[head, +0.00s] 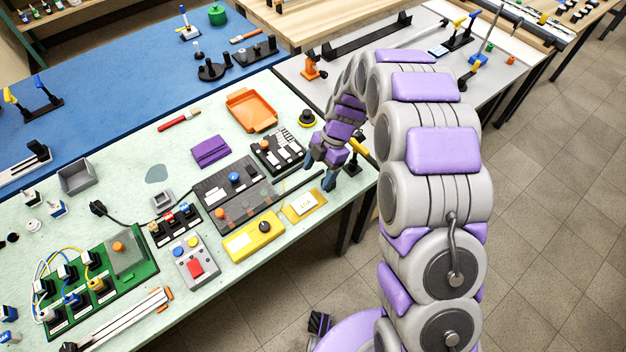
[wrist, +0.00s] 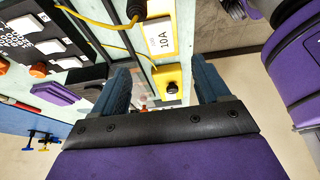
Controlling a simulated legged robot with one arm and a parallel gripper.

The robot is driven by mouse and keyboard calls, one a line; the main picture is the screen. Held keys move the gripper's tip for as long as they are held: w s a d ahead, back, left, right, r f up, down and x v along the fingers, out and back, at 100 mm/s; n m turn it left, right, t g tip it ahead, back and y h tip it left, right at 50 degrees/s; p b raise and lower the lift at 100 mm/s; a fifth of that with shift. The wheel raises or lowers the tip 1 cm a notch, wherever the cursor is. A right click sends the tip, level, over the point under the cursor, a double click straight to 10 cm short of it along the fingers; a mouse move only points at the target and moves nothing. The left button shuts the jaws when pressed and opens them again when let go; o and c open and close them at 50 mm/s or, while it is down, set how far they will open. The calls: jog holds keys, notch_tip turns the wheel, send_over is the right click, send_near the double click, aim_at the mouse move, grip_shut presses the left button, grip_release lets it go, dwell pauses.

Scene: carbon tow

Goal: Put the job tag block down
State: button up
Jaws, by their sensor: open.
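A yellow block with a white label (head: 303,203), which looks like the job tag block, lies on the pale green bench top near its front edge. Its label reads 10A in the wrist view (wrist: 161,40). My gripper (head: 322,182) is open, just right of and beyond the block in the head view. In the wrist view, my gripper (wrist: 163,72) has its two blue-grey fingers spread, with nothing held between them. The block shows past the fingertips and appears apart from them.
A yellow box with a black knob (head: 254,236) lies left of the block. A dark panel (head: 236,194) and a black switch strip (head: 278,150) lie behind. An orange tray (head: 251,110) stands farther back.

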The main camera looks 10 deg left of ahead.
jog(key=shift+w+d+r, duration=0.1)
jog(key=shift+w+r, duration=0.05)
jog(key=shift+r, duration=0.35)
jog(key=s+d+r+m, duration=1.1)
jog(key=d+r+m, duration=0.1)
jog(key=r, duration=0.2)
jog(key=s+d+r+m+h, duration=0.1)
jog(key=s+d+m, duration=0.2)
jog(key=s+m, duration=0.2)
jog(key=s+d+r+m+t+h, duration=0.1)
jog(key=s+d+m, duration=0.3)
jog(key=s, duration=0.5)
jog(key=s+d+r+m, duration=0.2)
jog(key=s+d+m, duration=0.2)
jog(key=s+m, duration=0.2)
jog(key=shift+s+d+r+m+t+h, duration=0.2)
jog(key=shift+s+r+m+t+h, duration=0.1)
jog(key=shift+s+r+m+h, duration=0.15)
jog(key=shift+f, duration=0.1)
jog(key=shift+c, duration=0.2)
